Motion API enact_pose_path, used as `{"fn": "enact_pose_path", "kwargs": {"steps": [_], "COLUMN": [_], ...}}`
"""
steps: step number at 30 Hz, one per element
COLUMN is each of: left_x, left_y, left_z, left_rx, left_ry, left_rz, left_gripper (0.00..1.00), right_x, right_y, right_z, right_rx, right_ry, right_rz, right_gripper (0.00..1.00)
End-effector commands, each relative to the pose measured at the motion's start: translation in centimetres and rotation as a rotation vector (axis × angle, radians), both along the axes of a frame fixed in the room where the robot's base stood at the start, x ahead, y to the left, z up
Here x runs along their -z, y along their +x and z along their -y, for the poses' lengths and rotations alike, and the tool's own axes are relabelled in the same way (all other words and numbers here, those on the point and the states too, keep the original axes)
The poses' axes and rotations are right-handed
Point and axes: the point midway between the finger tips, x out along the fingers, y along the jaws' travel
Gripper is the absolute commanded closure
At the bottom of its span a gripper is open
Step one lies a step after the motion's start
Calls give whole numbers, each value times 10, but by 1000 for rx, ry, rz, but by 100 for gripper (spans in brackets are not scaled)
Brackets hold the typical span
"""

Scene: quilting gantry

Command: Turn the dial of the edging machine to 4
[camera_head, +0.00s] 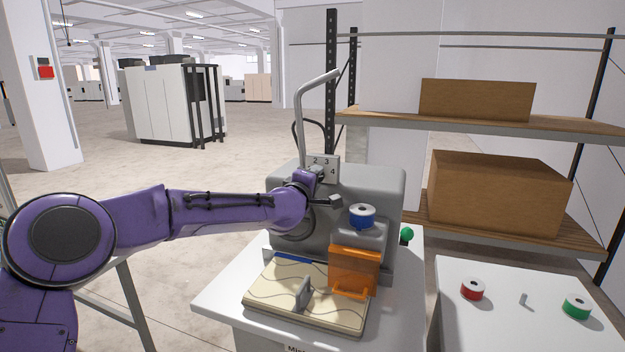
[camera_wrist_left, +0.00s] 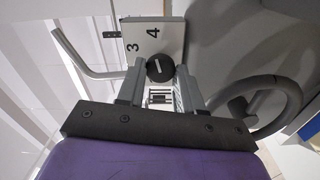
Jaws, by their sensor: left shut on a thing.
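The grey edging machine (camera_head: 380,190) stands on a white table. Its white number plate (camera_head: 328,163) shows 2, 3 and 4 in the head view; 3 and 4 also show in the wrist view (camera_wrist_left: 170,42). My left gripper (camera_wrist_left: 160,85) is at the machine's face, just below the plate. Its two fingers are shut on the round black dial (camera_wrist_left: 160,68), one on each side. A short white mark shows on the dial; I cannot tell which number it points to. The head view hides the dial behind my purple left arm. My right gripper is not in view.
A blue spool (camera_head: 362,215) sits on the machine, above an orange guard (camera_head: 354,268). A quilted cream piece (camera_head: 275,298) lies in front. A dark handwheel (camera_wrist_left: 290,100) is right of my fingers. A side table (camera_head: 500,320) holds red and green spools.

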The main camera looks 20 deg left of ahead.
Motion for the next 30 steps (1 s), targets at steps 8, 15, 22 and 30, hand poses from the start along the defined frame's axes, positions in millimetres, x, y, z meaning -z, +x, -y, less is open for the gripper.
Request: {"fn": "enact_pose_path", "kwargs": {"steps": [8, 15, 22, 30], "left_x": [1, 0, 2, 3], "left_y": [0, 0, -10, -72], "left_z": [0, 0, 0, -3], "left_rx": [1, 1, 1, 1], "left_ry": [1, 0, -1, -2], "left_rz": [-1, -1, 1, 2], "left_gripper": [95, 40, 40, 40], "right_x": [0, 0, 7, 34], "right_y": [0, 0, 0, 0], "right_z": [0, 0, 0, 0], "right_rx": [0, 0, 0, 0], "right_ry": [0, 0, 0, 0], "right_rz": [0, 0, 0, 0], "right_gripper": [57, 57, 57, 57]}}
